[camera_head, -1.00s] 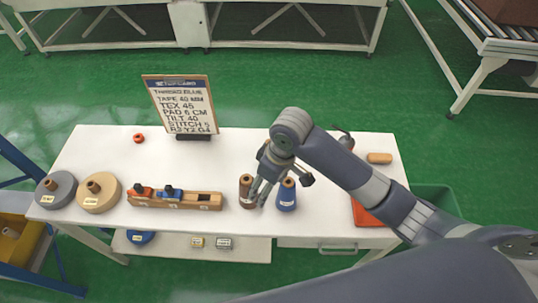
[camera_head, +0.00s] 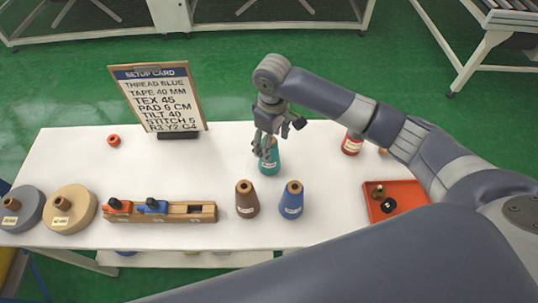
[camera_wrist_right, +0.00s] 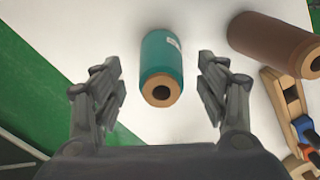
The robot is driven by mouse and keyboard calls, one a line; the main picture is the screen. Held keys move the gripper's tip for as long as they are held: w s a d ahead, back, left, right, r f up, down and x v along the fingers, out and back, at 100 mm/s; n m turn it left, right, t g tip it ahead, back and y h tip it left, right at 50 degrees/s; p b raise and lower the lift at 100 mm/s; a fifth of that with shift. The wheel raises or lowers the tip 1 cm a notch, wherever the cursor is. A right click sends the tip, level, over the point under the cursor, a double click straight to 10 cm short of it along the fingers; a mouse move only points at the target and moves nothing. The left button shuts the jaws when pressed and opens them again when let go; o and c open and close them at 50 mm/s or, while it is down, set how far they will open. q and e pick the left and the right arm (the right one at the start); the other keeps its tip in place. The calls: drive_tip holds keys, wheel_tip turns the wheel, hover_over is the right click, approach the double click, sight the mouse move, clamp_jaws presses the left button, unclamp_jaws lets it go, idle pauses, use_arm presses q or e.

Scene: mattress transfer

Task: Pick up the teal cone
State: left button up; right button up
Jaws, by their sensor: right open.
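The teal cone (camera_head: 269,158) stands on the white table, behind the brown and blue cones in the head view. In the right wrist view the teal cone (camera_wrist_right: 161,68) lies between the two fingers, its top end facing the camera, with a gap on each side. My right gripper (camera_head: 266,150) is open above and around the teal cone's upper part in the head view, and partly covers it. In the wrist view the right gripper (camera_wrist_right: 162,88) shows both fingers apart and nothing held. My left gripper does not show.
A brown cone (camera_head: 247,200) and a blue cone (camera_head: 291,200) stand in front. A red cone (camera_head: 352,144) is to the right, near my arm. A wooden block (camera_head: 160,213), a setup card (camera_head: 158,95) and a red tray (camera_head: 398,193) are also on the table (camera_head: 75,160).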

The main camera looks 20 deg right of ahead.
drive_tip(key=f, duration=0.2)
drive_tip(key=f+p, duration=0.1)
drive_tip(key=f, duration=0.2)
drive_tip(key=shift+w+a+f, duration=0.2)
drive_tip(key=shift+a+f, duration=0.1)
drive_tip(key=shift+f, duration=0.4)
drive_tip(key=shift+w, duration=0.1)
drive_tip(key=shift+c, duration=0.4)
drive_tip(key=c, duration=0.9)
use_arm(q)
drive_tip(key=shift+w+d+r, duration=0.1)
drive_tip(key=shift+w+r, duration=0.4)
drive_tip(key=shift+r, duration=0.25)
use_arm(e)
drive_tip(key=c, duration=0.4)
